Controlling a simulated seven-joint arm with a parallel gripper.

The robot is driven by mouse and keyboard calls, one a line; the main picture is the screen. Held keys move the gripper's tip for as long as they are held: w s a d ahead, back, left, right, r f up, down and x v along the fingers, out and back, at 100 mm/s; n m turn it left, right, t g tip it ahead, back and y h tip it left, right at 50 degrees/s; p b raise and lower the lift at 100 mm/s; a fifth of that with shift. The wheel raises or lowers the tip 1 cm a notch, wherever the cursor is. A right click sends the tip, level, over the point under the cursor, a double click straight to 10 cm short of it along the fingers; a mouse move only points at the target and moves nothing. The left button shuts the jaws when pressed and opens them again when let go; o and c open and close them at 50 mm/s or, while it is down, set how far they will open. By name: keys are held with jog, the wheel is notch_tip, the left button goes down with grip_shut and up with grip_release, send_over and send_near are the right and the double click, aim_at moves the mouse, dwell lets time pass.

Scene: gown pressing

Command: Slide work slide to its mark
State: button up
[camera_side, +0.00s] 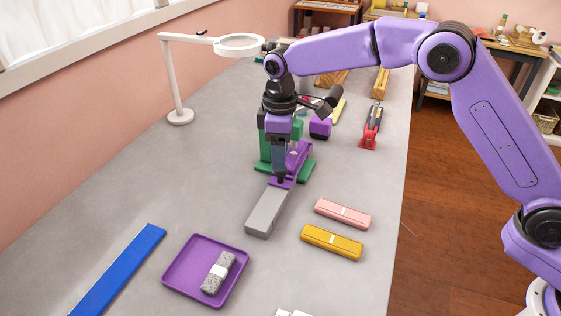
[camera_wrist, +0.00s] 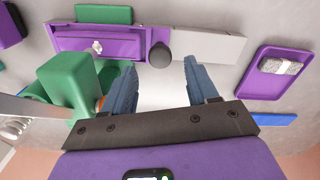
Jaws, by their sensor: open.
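The slide assembly has a purple slide part (camera_side: 297,157) beside a green base (camera_side: 304,172), with a long light-grey bar (camera_side: 267,212) running from its near end. In the wrist view the purple part (camera_wrist: 97,41) carries a silver screw, and a round black knob (camera_wrist: 160,54) stands where it meets the grey bar (camera_wrist: 205,44). I cannot tell a mark on it. My gripper (camera_side: 281,178) points down over this junction. In the wrist view its two blue-grey fingers (camera_wrist: 165,78) are spread apart with nothing between them, and the knob lies just beyond them.
A green block (camera_wrist: 70,82) stands close beside my left finger in the wrist view. A purple tray (camera_side: 178,285) holding a grey banded block, a blue strip (camera_side: 118,268), and pink (camera_side: 342,213) and yellow (camera_side: 332,242) cases lie nearby. A white magnifier lamp (camera_side: 181,116) stands at back left.

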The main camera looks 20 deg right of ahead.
jog(key=shift+f, duration=1.8)
grip_shut()
jog(key=s+a, duration=1)
jog(key=shift+s+a, duration=0.2)
jog(key=shift+a, duration=0.05)
grip_release()
jog(key=shift+d, duration=0.1)
notch_tip(320, 180, up, 18)
jog(key=shift+f, duration=0.25)
